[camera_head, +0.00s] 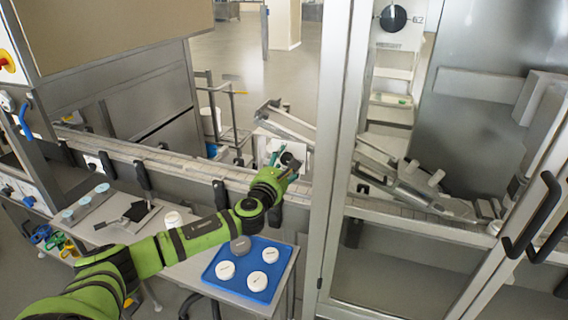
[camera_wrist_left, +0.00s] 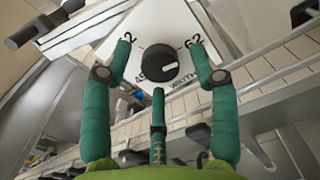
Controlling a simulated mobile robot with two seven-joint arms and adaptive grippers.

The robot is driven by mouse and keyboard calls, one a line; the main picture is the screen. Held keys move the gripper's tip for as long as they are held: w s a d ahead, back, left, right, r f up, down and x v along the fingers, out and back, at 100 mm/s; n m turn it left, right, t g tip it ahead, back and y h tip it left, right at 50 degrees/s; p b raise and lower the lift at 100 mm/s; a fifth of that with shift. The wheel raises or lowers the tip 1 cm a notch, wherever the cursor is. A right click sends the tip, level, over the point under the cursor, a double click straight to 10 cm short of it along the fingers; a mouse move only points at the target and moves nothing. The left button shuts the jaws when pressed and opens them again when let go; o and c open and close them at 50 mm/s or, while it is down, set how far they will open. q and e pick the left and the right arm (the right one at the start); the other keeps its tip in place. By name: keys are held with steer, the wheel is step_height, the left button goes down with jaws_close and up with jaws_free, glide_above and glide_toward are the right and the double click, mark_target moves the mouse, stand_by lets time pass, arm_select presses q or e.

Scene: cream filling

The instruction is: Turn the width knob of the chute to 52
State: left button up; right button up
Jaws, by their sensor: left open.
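The width knob (camera_wrist_left: 158,64) is a round black knob on a white plate (camera_wrist_left: 160,22) marked WIDTH in the left wrist view. Figures around it include 62 at its right; the figure at the upper left is partly hidden by a finger. I cannot tell exactly where its pointer stands. My left gripper (camera_wrist_left: 158,85) is open, with green fingers on the left, right and near side of the knob, apparently not touching it. In the head view my left gripper (camera_head: 287,168) is at the white chute plate (camera_head: 299,152) above the conveyor. My right gripper is not in view.
The conveyor (camera_head: 200,171) runs under the chute. A blue tray (camera_head: 210,274) with round white pieces lies on the side table below my arm. A metal frame post (camera_head: 338,150) stands right of the gripper. Another black dial (camera_head: 393,18) shows at the top right.

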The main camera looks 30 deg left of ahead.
arm_select(q)
steer(key=shift+c, duration=0.8)
steer(key=c, duration=0.7)
steer(key=shift+c, duration=1.4)
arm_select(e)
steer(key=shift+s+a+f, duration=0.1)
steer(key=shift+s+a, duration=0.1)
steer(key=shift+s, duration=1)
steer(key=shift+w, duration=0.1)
